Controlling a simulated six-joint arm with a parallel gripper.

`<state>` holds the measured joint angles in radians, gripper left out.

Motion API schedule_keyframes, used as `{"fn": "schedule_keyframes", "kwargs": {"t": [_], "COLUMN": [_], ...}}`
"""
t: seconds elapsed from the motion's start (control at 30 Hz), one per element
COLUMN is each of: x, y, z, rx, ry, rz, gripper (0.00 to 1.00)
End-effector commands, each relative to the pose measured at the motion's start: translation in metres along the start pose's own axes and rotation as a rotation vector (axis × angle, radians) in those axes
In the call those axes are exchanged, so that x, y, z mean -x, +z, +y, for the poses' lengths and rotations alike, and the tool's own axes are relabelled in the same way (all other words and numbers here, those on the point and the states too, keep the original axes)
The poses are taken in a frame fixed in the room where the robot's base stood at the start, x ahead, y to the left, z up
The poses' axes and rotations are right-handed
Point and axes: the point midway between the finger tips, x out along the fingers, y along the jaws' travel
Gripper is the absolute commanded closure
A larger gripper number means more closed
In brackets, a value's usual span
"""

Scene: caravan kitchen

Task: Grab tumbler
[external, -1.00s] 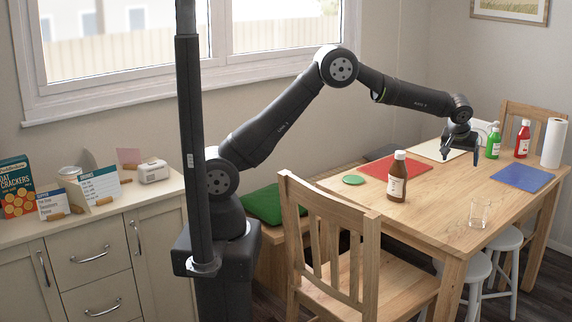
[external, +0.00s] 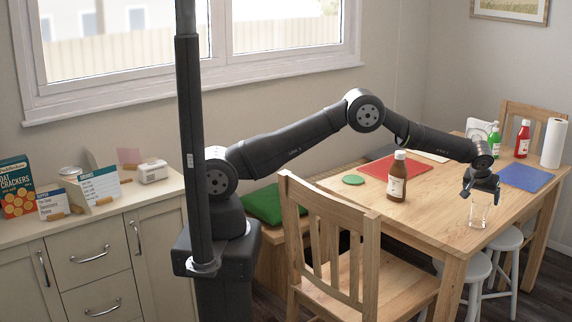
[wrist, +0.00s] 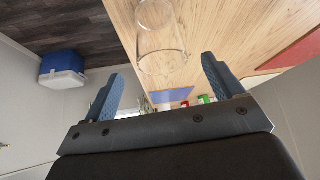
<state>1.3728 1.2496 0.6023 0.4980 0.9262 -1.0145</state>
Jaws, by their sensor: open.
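The tumbler (external: 478,212) is clear glass and stands upright on the wooden table near its front right edge. My gripper (external: 480,195) is just above the tumbler in the external view, its fingers pointing down close to the glass rim. In the wrist view the tumbler (wrist: 160,40) lies ahead of the gap between my two blue-grey fingers (wrist: 163,85), which are wide apart with nothing between them. Whether the fingertips reach past the rim is hard to tell.
A brown bottle (external: 397,178) stands left of my gripper, by a red mat (external: 385,168). Behind are a blue mat (external: 523,177), a green bottle (external: 493,141), a red bottle (external: 522,140) and a paper towel roll (external: 553,144). The wooden table (external: 430,205) is clear between brown bottle and tumbler.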

Motion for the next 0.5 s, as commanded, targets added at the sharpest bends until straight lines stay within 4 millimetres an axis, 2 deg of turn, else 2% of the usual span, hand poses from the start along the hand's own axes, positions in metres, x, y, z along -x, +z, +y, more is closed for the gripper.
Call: {"fn": "schedule_keyframes", "kwargs": {"t": [0.17,0.5], "x": [-0.009,-0.050], "y": [0.000,-0.001], "z": [-0.001,-0.002], "rx": [0.000,0.000], "ry": [0.000,0.000], "rz": [0.000,0.000], "gripper": [0.14,0.14]}}
